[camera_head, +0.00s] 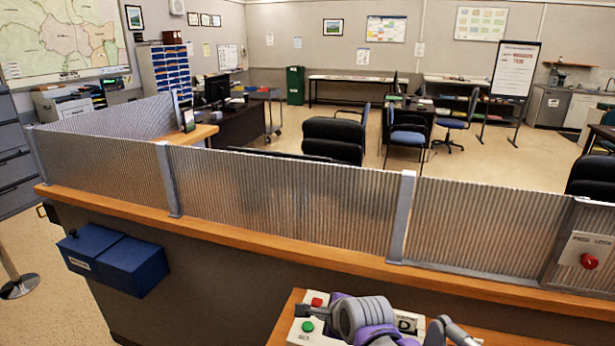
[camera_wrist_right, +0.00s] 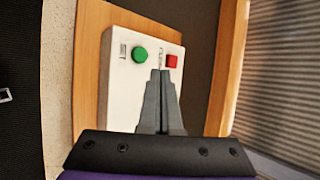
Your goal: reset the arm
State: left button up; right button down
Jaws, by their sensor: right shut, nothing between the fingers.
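My right gripper (camera_wrist_right: 160,75) is shut and empty in the right wrist view. Its fingertips point between a green button (camera_wrist_right: 140,54) and a red button (camera_wrist_right: 171,61) on a white control box (camera_wrist_right: 118,88). I cannot tell whether they touch the box. In the head view my right gripper (camera_head: 302,311) is at the bottom, over the same box, between the red button (camera_head: 317,301) and the green button (camera_head: 308,326). My grey and purple arm hides much of the box there. My left gripper is in neither view.
The box sits on a wooden ledge (camera_head: 282,325) in front of a counter with a ribbed screen (camera_head: 285,200). A panel with a red knob (camera_head: 588,261) is at the right. A blue box (camera_head: 135,266) hangs on the counter's left. Desks and chairs stand behind.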

jog(key=s+d+f+n+h, duration=0.1)
jog(key=s+d+f+n, duration=0.2)
jog(key=s+n, duration=0.3)
jog(key=s+d+f+n+g+h, duration=0.1)
jog(key=s+d+f+n, duration=0.2)
jog(key=s+d+n, duration=0.3)
jog(key=s+d+f+n+g+h, duration=0.1)
jog(key=s+d+f+n, duration=0.2)
jog(key=s, duration=0.8)
jog(key=d+n, duration=0.2)
jog(key=n, duration=0.2)
jog(key=shift+s+d+f+n, duration=0.2)
jog(key=shift+s+f+n, duration=0.1)
jog(key=shift+s, duration=0.1)
jog(key=shift+d, duration=0.1)
